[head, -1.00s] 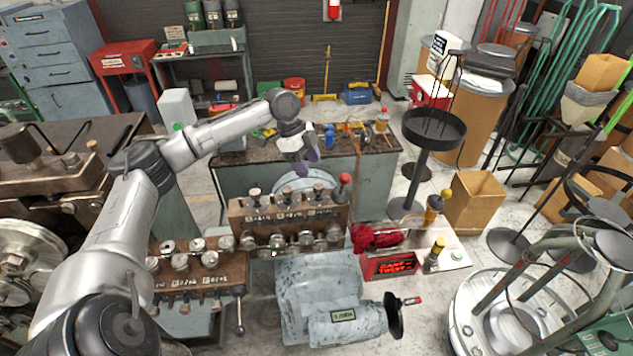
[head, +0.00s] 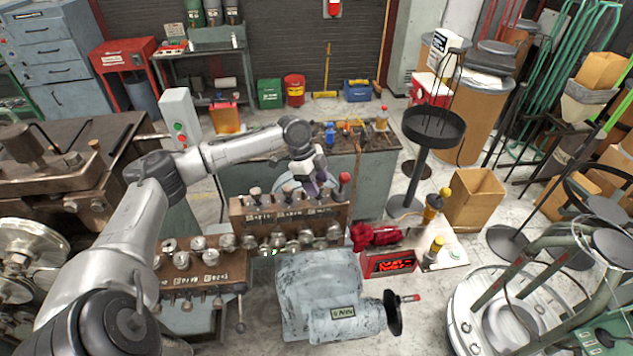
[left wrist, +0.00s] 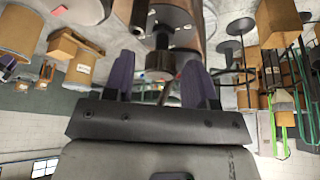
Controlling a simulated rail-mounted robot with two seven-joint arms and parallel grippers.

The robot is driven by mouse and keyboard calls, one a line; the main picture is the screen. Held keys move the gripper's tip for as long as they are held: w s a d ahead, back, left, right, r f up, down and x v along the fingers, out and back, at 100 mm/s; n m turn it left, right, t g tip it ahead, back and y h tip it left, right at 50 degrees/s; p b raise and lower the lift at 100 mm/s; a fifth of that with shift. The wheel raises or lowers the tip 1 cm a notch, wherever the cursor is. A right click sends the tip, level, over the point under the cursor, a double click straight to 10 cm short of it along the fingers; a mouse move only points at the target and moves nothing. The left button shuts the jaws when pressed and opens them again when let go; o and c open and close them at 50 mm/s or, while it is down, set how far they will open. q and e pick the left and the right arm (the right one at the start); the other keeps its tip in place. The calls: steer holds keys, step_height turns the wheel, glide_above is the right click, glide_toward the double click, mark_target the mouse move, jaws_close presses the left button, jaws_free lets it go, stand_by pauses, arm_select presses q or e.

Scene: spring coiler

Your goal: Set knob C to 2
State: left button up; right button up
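In the head view a brown control box (head: 240,222) carries a row of short levers on top and a row of round knobs (head: 305,238) on its front. A second brown box (head: 225,277) with round knobs (head: 181,260) sits lower left. The labels are too small to read, so I cannot tell which knob is C. My left gripper (head: 318,188) points down just over the right part of the upper box. In the left wrist view its purple fingers (left wrist: 158,85) are spread, with a dark round knob-like part (left wrist: 158,60) between or just beyond them; contact cannot be told.
A red-tipped lever (head: 344,179) stands close right of the gripper. A grey-blue motor housing (head: 318,285) lies in front of the box. A workbench (head: 370,170) stands behind.

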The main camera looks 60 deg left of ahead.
arm_select(q)
steer(key=c, duration=0.8)
steer(key=shift+o, duration=0.2)
steer(key=shift+w+r+m+h+p, duration=0.1)
steer(key=shift+r+m+h+p, duration=0.15)
steer(key=shift+m+p, duration=0.7)
steer(key=shift+w+m+g+p, duration=0.1)
steer(key=shift+m+g+p, duration=0.65)
steer(key=shift+m, duration=0.5)
steer(key=m+g, duration=0.1)
steer(key=m, duration=0.1)
steer(key=shift+f+m+h+p, duration=0.1)
steer(key=shift+m+h+p, duration=0.2)
steer(key=shift+m, duration=0.1)
steer(key=m+g, duration=0.1)
steer(key=m, duration=0.1)
steer(key=shift+w+m, duration=0.1)
steer(key=shift+m, duration=0.2)
steer(key=m+g, duration=0.1)
steer(key=m, duration=0.2)
steer(key=m+g+y, duration=0.1)
steer(key=m, duration=0.1)
steer(key=shift+w+m, duration=0.1)
steer(key=shift+m, duration=0.3)
steer(key=shift+d+m+g+y, duration=0.1)
steer(key=shift+m+g+y, duration=0.25)
steer(key=shift+m, duration=0.55)
steer(key=shift+f+m+y, duration=0.1)
steer(key=shift+m+y, duration=0.2)
